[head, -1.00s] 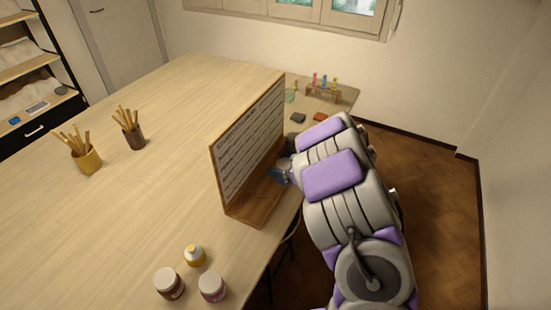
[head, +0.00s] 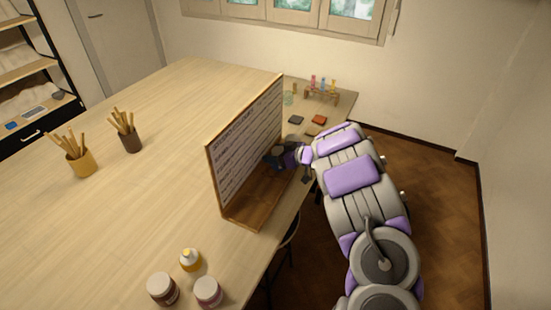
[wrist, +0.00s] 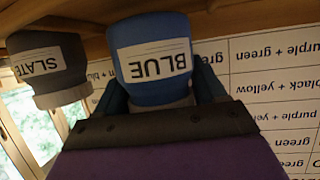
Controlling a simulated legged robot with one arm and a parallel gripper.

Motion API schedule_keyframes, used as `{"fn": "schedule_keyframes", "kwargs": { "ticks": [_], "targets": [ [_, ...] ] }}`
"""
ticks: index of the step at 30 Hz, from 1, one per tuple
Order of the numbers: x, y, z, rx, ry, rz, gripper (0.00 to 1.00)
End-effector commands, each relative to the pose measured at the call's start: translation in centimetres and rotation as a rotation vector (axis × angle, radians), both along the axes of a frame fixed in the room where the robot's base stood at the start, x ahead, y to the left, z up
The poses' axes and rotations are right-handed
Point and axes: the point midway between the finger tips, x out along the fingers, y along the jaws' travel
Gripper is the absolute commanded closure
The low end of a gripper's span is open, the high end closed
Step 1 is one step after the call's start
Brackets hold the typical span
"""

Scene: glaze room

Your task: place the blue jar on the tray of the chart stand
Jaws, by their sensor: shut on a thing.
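In the wrist view, which is upside down, the blue jar (wrist: 155,62) with a "BLUE" label sits between the fingers of my gripper (wrist: 160,82), which is shut on it. Its base is at the wooden tray (wrist: 255,18); I cannot tell whether it touches. A grey jar labelled "SLATE" (wrist: 48,70) stands beside it, a small gap apart. In the head view my gripper (head: 275,159) is over the tray (head: 257,203) of the chart stand (head: 240,140), in front of the chart. The blue jar is not clearly visible there.
Two jars (head: 163,289) (head: 207,292) and a yellow bottle (head: 190,259) stand at the near table edge. Pencil cups (head: 79,161) (head: 130,139) stand left. A rack of vials (head: 322,88) and small tiles (head: 319,119) lie beyond the stand. The tray's near part is bare.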

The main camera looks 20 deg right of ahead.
Motion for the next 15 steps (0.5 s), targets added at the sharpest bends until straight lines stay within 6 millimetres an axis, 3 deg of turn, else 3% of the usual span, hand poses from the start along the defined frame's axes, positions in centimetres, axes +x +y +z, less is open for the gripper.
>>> {"fn": "schedule_keyframes", "kwargs": {
  "ticks": [2, 8, 9, 15],
  "targets": [
    [0.0, -0.08, -1.28, 0.0, -0.001, -0.001, 0.7],
    [-0.01, -0.02, -1.29, -0.002, -0.001, 0.0, 0.7],
    [-0.01, 0.06, -1.3, -0.003, -0.001, 0.0, 0.29],
    [-0.01, 0.21, -1.24, -0.004, -0.001, 0.001, 0.1]
  ]
}}
